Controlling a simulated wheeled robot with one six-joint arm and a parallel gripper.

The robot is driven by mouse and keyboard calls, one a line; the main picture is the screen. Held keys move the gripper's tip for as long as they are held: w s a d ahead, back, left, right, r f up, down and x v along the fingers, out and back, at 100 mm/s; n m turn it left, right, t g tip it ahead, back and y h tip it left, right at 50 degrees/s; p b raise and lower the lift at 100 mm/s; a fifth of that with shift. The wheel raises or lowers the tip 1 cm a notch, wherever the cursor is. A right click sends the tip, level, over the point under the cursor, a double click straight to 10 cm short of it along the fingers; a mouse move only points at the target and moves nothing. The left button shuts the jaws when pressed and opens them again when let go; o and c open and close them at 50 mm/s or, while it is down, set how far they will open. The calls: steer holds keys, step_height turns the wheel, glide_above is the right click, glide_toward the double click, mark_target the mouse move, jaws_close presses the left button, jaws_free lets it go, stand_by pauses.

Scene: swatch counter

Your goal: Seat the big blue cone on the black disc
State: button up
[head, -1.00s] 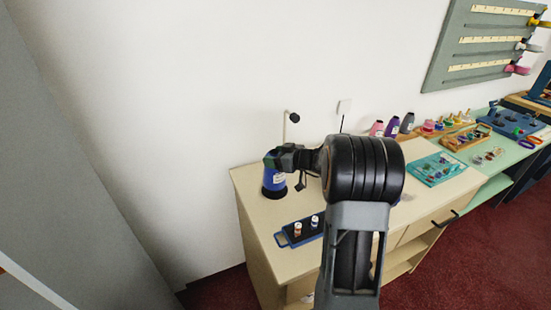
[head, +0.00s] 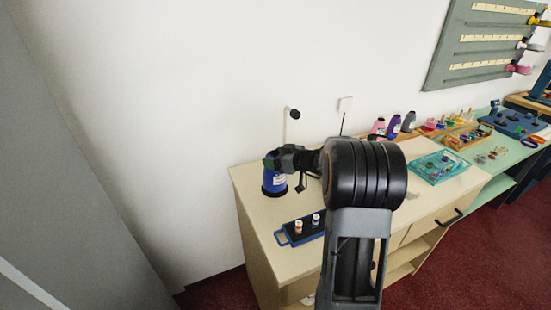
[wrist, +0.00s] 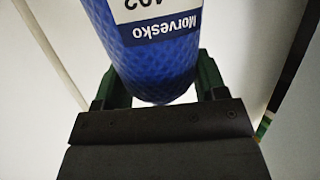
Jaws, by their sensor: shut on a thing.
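The big blue cone (head: 273,181) stands upright at the left end of the counter, with a white label on its side. The black disc (head: 274,193) shows as a dark rim right under its base. I cannot tell whether the cone rests on the disc or is a hair above it. My gripper (head: 276,160) is shut on the cone's upper part. In the wrist view the cone (wrist: 152,60) sits between the two green fingers of my gripper (wrist: 155,88), its printed label upside down. The disc is not visible there.
A thin post (head: 285,128) with a dark knob stands behind the cone. A dark blue tray (head: 283,239) with two small spools is in front. Pink, purple and grey cones (head: 394,124) and a teal tray (head: 437,168) stand to the right. The counter's left edge is close.

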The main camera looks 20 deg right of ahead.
steer(key=o, duration=1.5)
steer(key=b+v, duration=0.2)
steer(key=v, duration=1.2)
steer(key=shift+b, duration=0.35)
steer(key=shift+w+a, duration=0.1)
steer(key=s+a+m+g+p, duration=0.1)
steer(key=s+a+g, duration=0.2)
steer(key=a, duration=0.4)
steer(key=s+a+m+g+p, duration=0.1)
steer(key=s+a+g+p, duration=0.2)
steer(key=a, duration=0.4)
steer(key=s+a+m+g+h, duration=0.1)
steer(key=s+h, duration=0.1)
steer(key=s, duration=0.1)
steer(key=s+a+f+m+g+h+p, duration=0.1)
steer(key=s+a+h, duration=0.1)
steer(key=s+h, duration=0.1)
steer(key=s+a+m+g+h, duration=0.1)
steer(key=s+a+m+h, duration=0.1)
steer(key=s, duration=0.2)
steer(key=shift+f+h+p, duration=0.3)
steer(key=shift+f+p, duration=0.05)
